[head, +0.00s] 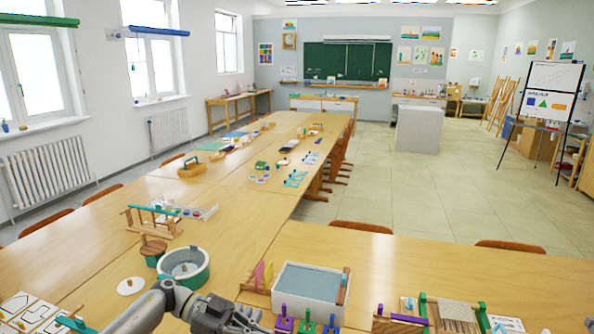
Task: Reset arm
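My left arm comes in at the bottom left, bent over the near table (215,270). My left gripper (238,320) is at the bottom edge, partly cut off by the frame. It is in front of the grey-topped tray (308,283) and to the right of the round teal-rimmed tub (184,266). Whether its fingers are open or shut does not show clearly, and I see nothing held in it. My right arm and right gripper are not in view.
Small purple and green pegged blocks (307,322) stand close right of my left gripper. A wooden rack (152,220) and a white disc (130,286) lie left. A small loom (456,312) sits right. The far-right tabletop (540,280) is largely clear.

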